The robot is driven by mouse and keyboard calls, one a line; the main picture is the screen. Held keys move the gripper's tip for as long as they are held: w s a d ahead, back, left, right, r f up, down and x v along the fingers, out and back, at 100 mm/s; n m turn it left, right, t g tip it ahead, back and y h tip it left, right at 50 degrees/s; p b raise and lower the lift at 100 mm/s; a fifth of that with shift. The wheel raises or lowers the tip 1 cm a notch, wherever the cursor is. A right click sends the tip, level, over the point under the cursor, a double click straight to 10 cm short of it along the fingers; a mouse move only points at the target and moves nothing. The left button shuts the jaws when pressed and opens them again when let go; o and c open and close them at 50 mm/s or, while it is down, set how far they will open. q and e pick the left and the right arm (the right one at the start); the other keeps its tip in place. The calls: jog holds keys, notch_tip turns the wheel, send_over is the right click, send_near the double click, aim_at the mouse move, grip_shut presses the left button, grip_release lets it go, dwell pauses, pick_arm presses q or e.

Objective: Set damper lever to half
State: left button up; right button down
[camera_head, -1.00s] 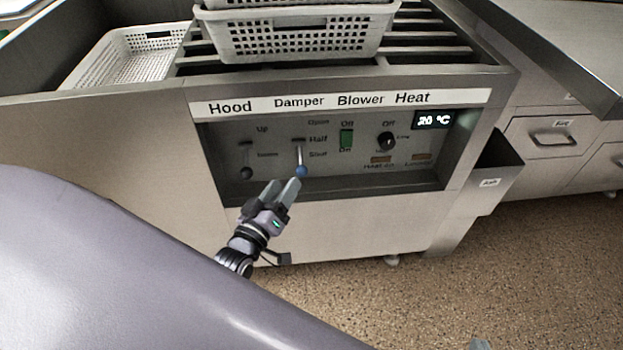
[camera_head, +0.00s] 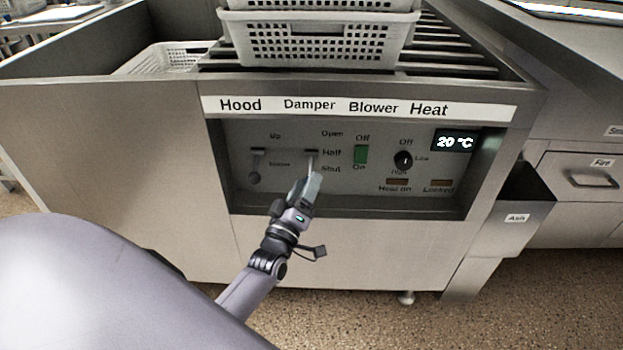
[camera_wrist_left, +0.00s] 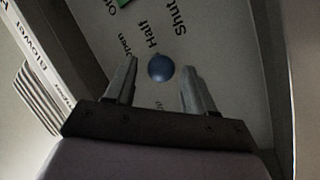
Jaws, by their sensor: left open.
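The damper lever (camera_head: 311,161) is a thin metal rod on the recessed control panel, under the "Damper" label. It hangs down from its slot, pointing toward the "Shut" mark. In the head view its blue knob is hidden behind my left gripper (camera_head: 308,184). The left wrist view shows the round blue knob (camera_wrist_left: 161,68) between the two fingertips of my left gripper (camera_wrist_left: 159,76), which are open with a gap on either side. I cannot tell how deep the knob sits between the fingers. My right gripper is not in view.
The hood lever (camera_head: 255,167) is left of the damper lever. The green blower switch (camera_head: 361,154) and black heat knob (camera_head: 403,160) are to its right. The display (camera_head: 455,141) reads 20 °C. White perforated baskets (camera_head: 318,40) stand on top. An ash box (camera_head: 514,217) juts out at right.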

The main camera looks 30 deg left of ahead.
aim_at(311, 169)
pick_arm(q)
jog(key=shift+b+x, duration=0.3)
jog(key=shift+x, duration=1.4)
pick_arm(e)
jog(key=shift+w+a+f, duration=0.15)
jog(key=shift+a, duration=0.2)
